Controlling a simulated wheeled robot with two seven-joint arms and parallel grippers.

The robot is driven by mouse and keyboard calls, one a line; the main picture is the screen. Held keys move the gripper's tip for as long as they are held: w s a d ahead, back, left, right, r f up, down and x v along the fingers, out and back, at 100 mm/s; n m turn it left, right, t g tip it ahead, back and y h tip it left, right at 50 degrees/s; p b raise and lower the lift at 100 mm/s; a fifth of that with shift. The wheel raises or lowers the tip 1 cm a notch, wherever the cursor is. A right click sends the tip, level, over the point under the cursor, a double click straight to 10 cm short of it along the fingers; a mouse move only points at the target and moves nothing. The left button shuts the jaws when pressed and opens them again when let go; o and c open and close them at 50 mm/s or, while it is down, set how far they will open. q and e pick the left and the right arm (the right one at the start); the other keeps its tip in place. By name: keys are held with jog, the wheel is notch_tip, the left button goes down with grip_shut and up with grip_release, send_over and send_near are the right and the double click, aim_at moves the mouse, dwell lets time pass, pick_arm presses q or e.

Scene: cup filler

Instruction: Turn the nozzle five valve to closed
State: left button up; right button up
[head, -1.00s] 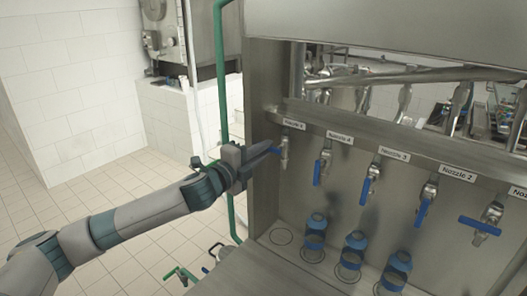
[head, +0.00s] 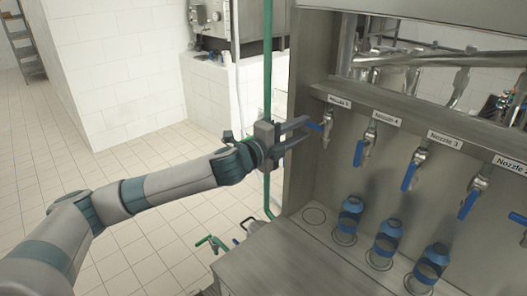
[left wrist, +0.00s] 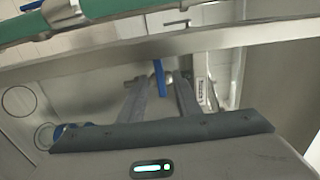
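The nozzle five valve (head: 327,130) is at the far left of the nozzle row, under its label (head: 339,102). Its blue handle (head: 315,127) sticks out sideways to the left, unlike the downward handle of nozzle four (head: 359,153). My left gripper (head: 306,130) is open, with its fingertips at this handle. In the left wrist view, the blue handle (left wrist: 159,78) shows between the tips of the two spread fingers (left wrist: 158,84). A gap seems to remain on each side; I cannot tell if either finger touches it. My right gripper is not in view.
Several blue bottles (head: 349,214) stand under the other nozzles. The spot under nozzle five, a ring (head: 314,215), is empty. A green vertical pipe (head: 267,60) and the steel cabinet's left edge (head: 297,150) are close to my left gripper.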

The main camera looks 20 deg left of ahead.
pick_arm(q)
jog(key=b+v, duration=0.6)
jog(key=v, duration=0.8)
jog(key=shift+s, duration=0.35)
jog(key=shift+a+f, duration=0.1)
jog(key=shift+a, duration=0.05)
